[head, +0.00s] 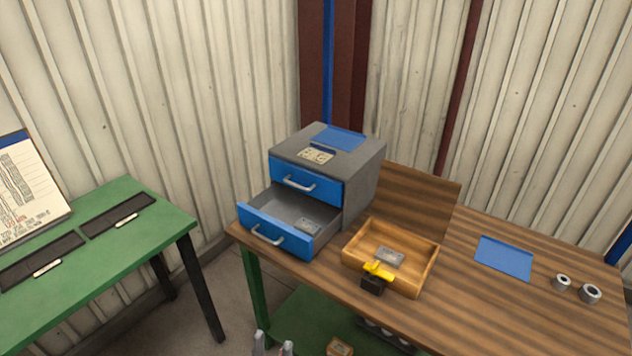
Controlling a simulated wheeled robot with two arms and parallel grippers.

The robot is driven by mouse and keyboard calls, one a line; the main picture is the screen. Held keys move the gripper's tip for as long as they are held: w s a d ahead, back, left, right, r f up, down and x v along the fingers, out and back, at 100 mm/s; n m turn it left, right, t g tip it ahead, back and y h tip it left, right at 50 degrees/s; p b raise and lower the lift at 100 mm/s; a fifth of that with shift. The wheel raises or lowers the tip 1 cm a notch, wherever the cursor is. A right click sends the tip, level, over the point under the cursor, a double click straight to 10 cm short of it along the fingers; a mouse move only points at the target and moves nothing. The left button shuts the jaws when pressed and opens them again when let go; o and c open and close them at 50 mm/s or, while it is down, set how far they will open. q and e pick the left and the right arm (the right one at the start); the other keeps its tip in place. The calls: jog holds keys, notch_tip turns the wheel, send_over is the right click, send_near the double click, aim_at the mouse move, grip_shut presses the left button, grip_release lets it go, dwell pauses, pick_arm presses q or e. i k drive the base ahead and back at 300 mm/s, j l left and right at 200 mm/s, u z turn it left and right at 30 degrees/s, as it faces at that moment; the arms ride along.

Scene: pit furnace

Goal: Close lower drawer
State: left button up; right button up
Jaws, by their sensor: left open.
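A grey cabinet (365,178) with two blue-fronted drawers stands at the left end of the wooden workbench. The upper drawer (305,182) is shut. My left gripper (273,346) shows only its two grey fingertips at the bottom edge. They are apart and empty, below and in front of the lower drawer in the picture, not touching it. My right gripper is out of view.
An open wooden box (425,270) sits right of the drawer, with a yellow and black part (376,275) at its front. A blue sheet (504,257) and two metal rings (590,293) lie farther right. A green table (110,245) stands left, with a floor gap between.

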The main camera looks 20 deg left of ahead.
aim_at(271, 215)
jog(key=i+j, duration=0.2)
jog(key=j, duration=0.15)
jog(key=i+j, duration=0.45)
jog(key=j, duration=0.25)
jog(key=j+u, duration=0.05)
